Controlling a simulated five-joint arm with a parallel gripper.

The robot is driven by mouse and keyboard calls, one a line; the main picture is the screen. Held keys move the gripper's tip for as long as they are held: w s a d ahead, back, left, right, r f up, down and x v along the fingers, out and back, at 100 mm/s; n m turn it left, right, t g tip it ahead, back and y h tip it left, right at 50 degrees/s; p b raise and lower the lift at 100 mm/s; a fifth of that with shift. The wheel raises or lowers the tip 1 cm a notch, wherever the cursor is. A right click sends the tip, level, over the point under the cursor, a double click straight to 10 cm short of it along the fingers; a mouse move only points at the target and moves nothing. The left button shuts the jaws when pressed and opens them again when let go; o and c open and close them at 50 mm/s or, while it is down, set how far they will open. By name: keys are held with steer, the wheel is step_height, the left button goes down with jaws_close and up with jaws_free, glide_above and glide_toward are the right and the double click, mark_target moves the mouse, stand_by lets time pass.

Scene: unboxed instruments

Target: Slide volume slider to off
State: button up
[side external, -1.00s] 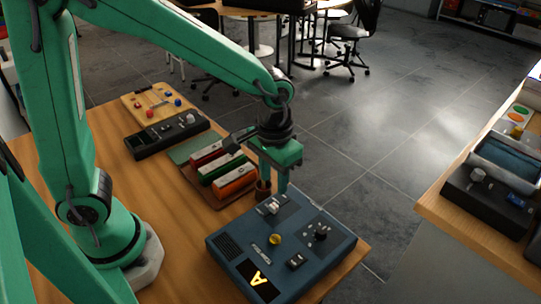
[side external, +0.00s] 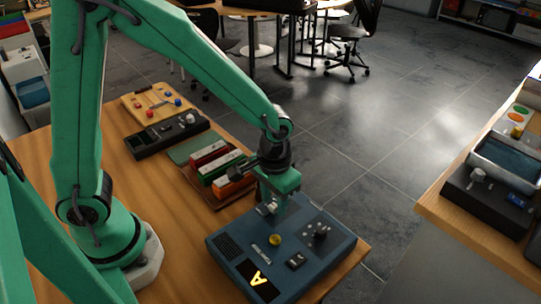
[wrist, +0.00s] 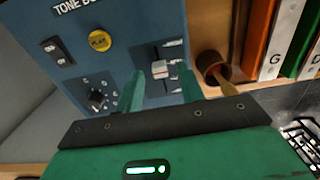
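The blue tone box (side external: 228,244) sits at the table's near right corner; its top fills much of the wrist view (wrist: 125,22). The volume slider has a pale knob with a red mark (wrist: 160,69) in a dark slot, with small labels beside it that I cannot read. In the side view the knob (side external: 267,209) is partly hidden by my gripper (side external: 274,205). My gripper (wrist: 162,75) is open, low over the box. Its two green fingers stand on either side of the knob; I cannot tell whether either touches it.
On the box are a yellow button (wrist: 100,41), a black rotary knob (wrist: 96,99) and a small rocker switch (wrist: 56,51).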

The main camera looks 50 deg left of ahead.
mark_target(291, 200)
steer(key=shift+f, duration=0.5)
jaws_close()
steer(key=shift+w, duration=0.1)
steer(key=shift+w+r, duration=0.1)
steer(key=shift+w, duration=2.6)
jaws_free()
